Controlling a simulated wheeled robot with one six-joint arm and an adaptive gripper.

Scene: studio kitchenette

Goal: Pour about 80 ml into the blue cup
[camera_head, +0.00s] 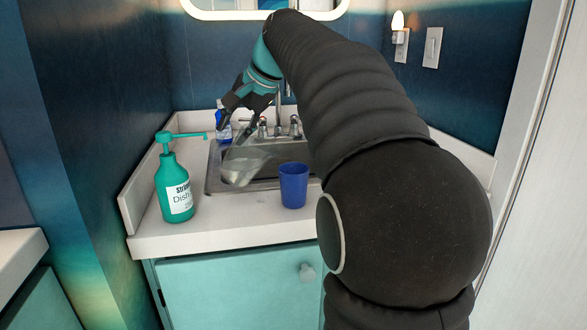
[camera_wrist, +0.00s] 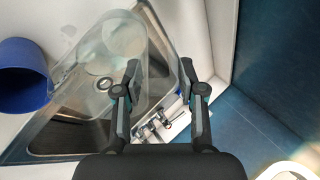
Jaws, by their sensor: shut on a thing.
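The blue cup (camera_head: 293,187) stands upright on the white counter at the front edge of the sink. In the wrist view the blue cup (camera_wrist: 22,80) is at the left, beside the clear vessel's rim. My gripper (camera_head: 249,112) is shut on a clear, see-through vessel (camera_head: 240,163), held over the sink and left of the cup; it looks tilted. The vessel (camera_wrist: 105,55) also shows in the wrist view, left of and between my fingers (camera_wrist: 160,75). Its exact grip point and liquid level are hard to make out. I see no stream into the cup.
A teal dish soap pump bottle (camera_head: 175,190) stands on the counter at the left, its spout pointing toward the vessel. A blue bottle (camera_head: 222,125) stands behind the sink (camera_head: 212,180), near the faucet (camera_head: 278,115). Walls close in the back and left.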

